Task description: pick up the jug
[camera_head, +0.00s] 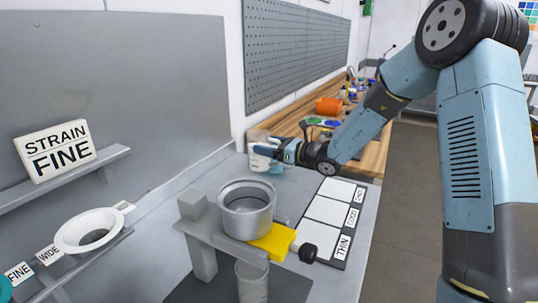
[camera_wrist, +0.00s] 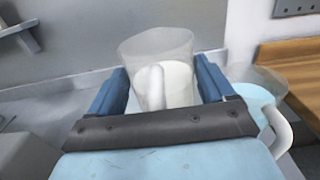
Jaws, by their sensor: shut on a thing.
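A translucent jug (camera_wrist: 160,75) with whitish contents stands upright between my fingers in the wrist view, its handle facing the camera. My gripper (camera_wrist: 165,85) is shut on this jug, one blue finger on each side. In the head view my gripper (camera_head: 274,149) reaches left to the whitish jugs (camera_head: 262,158) at the back of the grey bench. The fingers partly hide them there. A second jug (camera_wrist: 257,88), with pale blue contents and a white handle, stands close to the right of my gripper in the wrist view.
A metal pot (camera_head: 247,212) sits on a grey stand with a yellow block (camera_head: 272,242) and black knob. A white funnel (camera_head: 90,232) rests on a left shelf. A labelled card (camera_head: 328,215) lies right. A wooden bench (camera_head: 372,150) holds clutter behind.

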